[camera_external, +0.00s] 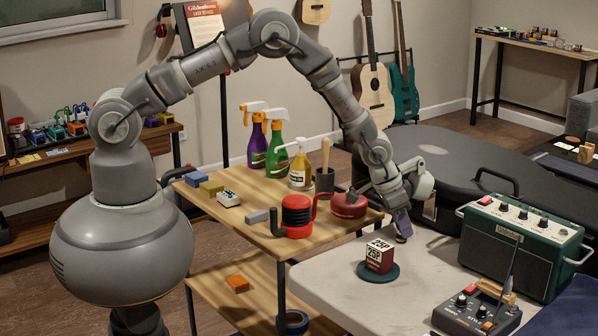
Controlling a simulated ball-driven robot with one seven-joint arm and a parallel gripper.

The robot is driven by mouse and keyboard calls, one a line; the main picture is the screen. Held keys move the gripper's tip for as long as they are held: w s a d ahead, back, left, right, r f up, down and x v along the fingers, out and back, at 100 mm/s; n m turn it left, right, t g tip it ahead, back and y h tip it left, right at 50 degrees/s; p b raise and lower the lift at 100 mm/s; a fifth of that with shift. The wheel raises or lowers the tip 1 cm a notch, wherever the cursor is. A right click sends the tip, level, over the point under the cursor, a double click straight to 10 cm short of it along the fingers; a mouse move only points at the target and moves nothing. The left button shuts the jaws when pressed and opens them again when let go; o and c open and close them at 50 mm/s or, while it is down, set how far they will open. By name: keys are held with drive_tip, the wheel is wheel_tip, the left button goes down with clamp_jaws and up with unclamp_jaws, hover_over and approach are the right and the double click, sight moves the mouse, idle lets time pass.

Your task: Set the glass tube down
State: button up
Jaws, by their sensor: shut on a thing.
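The tube is mostly hidden by the fingers and too small to make out clearly. I cannot tell whether it touches the table. A dark red and white box marked 25P (379,256) stands on a round dark green base just left of and nearer than my gripper.
A green amplifier (520,247) and a dark pedal unit (477,308) stand on the right. A black guitar case (440,160) lies behind. The wooden cart (258,190) on the left holds spray bottles, a red and black tool and a red round object (348,206). The table's near-left surface is bare.

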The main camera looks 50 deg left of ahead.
drive_tip(key=o, duration=0.8)
drive_tip(key=shift+f, duration=0.1)
drive_tip(key=p+v, duration=0.4)
drive_tip(key=v, duration=0.8)
drive_tip(key=w+a+r+n+t, duration=0.1)
drive_tip(key=w+a+r+t, duration=0.3)
drive_tip(key=r, duration=0.8)
drive_tip(key=w+a+r+n, duration=0.1)
drive_tip(key=a+r, duration=0.5)
drive_tip(key=r, duration=0.7)
drive_tip(key=w+a+r+n+t, duration=0.1)
drive_tip(key=w+a+r+t, duration=0.3)
drive_tip(key=r, duration=0.8)
drive_tip(key=s+a+r+n+t, duration=0.1)
drive_tip(key=s+a+r, duration=0.4)
drive_tip(key=r, duration=0.5)
drive_tip(key=s+a+r+n+t+y, duration=0.1)
drive_tip(key=s+a+r, duration=0.4)
drive_tip(key=r, duration=0.5)
drive_tip(key=s+a+r+n+t+y, duration=0.1)
drive_tip(key=s+a+r, duration=0.4)
drive_tip(key=s+r, duration=0.3)
wheel_tip(320, 180, up, 3)
drive_tip(key=shift+a+f+t, duration=0.1)
drive_tip(key=shift+a+t, duration=0.2)
drive_tip(key=shift+a, duration=0.1)
